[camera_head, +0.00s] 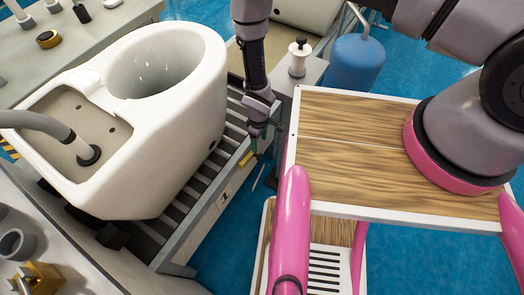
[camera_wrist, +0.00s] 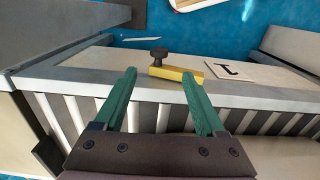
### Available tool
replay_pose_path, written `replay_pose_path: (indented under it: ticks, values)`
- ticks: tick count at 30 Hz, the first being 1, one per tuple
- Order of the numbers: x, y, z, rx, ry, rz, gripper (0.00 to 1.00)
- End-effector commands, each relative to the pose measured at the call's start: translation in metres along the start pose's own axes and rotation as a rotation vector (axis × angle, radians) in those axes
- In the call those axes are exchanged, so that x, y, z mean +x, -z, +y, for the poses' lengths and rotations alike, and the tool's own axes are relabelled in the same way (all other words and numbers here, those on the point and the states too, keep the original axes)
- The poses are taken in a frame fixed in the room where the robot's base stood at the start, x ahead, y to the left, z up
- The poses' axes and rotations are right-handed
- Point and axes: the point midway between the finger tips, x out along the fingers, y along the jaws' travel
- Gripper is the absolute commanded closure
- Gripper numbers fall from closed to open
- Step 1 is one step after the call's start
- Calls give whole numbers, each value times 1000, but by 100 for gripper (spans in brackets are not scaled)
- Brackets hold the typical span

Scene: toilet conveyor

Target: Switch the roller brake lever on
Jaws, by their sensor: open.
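The roller brake lever shows in the wrist view as a short yellow bar (camera_wrist: 180,74) with a black knob (camera_wrist: 158,54) at its left end. It sits on the grey side rail of the roller conveyor (camera_wrist: 90,72). In the head view the yellow part (camera_head: 246,160) shows small on the rail, partly beside my gripper. My gripper (camera_wrist: 158,76) has green fingers, spread apart and empty. They reach over the rail toward the lever, with the bar beyond and between the fingertips. I cannot tell whether either finger touches it.
A white plate with a black mark (camera_wrist: 229,70) is right of the lever. A large white toilet body (camera_head: 190,130) rests on the conveyor rollers. A wood-topped cart (camera_head: 345,150), a white-and-black bottle (camera_head: 298,58) and a blue tank (camera_head: 355,62) stand right of it. Blue floor lies between.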

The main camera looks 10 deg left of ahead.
Motion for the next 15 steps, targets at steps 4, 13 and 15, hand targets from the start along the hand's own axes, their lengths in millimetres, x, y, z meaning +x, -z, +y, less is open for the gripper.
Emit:
replay_pose_path:
  ticks: [4, 13, 15]
  values:
    - [14, -1, 0, 17, 2, 0, 27]
    - [70, -1, 0, 12, 2, 0, 27]
    - [82, -2, 0, 12, 2, 0, 27]
